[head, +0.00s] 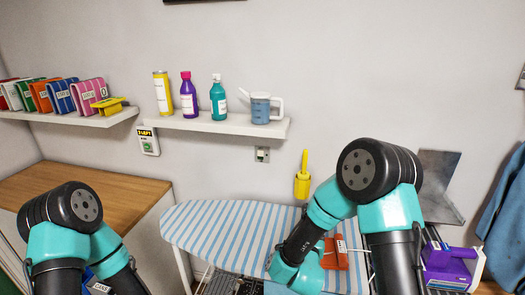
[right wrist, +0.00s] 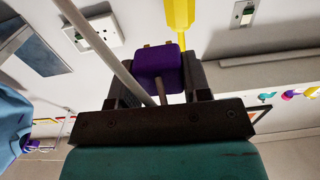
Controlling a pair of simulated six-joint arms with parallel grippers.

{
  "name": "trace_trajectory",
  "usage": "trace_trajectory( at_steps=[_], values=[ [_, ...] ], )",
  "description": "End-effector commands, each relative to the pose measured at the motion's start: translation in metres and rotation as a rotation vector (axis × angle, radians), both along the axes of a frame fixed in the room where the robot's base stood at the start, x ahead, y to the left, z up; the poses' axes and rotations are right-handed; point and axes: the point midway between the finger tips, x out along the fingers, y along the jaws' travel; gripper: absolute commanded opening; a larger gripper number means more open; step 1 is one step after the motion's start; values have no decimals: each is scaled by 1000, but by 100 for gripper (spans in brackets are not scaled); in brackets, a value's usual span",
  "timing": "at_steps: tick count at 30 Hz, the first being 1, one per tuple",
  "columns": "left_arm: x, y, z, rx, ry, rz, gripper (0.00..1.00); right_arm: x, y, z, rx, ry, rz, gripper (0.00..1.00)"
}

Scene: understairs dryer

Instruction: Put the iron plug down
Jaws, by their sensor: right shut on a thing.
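The purple iron plug (right wrist: 160,68) is between the two dark jaws of my right gripper (right wrist: 166,82) in the right wrist view. The jaws are shut on its sides. Small brass-coloured prongs show at its far edge and a brownish cord stub on the near side. In the head view I cannot make out this gripper's tips or the plug. The purple iron (head: 449,266) stands at the lower right in the head view. My left gripper is out of view; only that arm's links show at lower left.
The striped ironing board (head: 215,225) has free room on its left. An orange item (head: 334,254) lies near my right arm. A wall outlet (head: 262,154) is below the bottle shelf (head: 215,123). A double outlet (right wrist: 97,33) and yellow holder (right wrist: 181,22) show in the wrist view.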

Motion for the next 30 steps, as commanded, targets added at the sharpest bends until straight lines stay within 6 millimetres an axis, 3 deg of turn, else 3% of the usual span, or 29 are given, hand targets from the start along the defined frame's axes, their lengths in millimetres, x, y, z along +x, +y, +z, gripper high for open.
trace_trajectory(
  at_steps=[5,11,24,30],
  values=[
    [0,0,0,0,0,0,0,0,3,-1,0,0,14,6],
    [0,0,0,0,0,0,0,-4,24,-7,0,2,110,6],
    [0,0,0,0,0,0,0,-20,115,-30,1,2,523,6],
    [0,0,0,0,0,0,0,-24,144,-37,0,1,658,6]
  ],
)
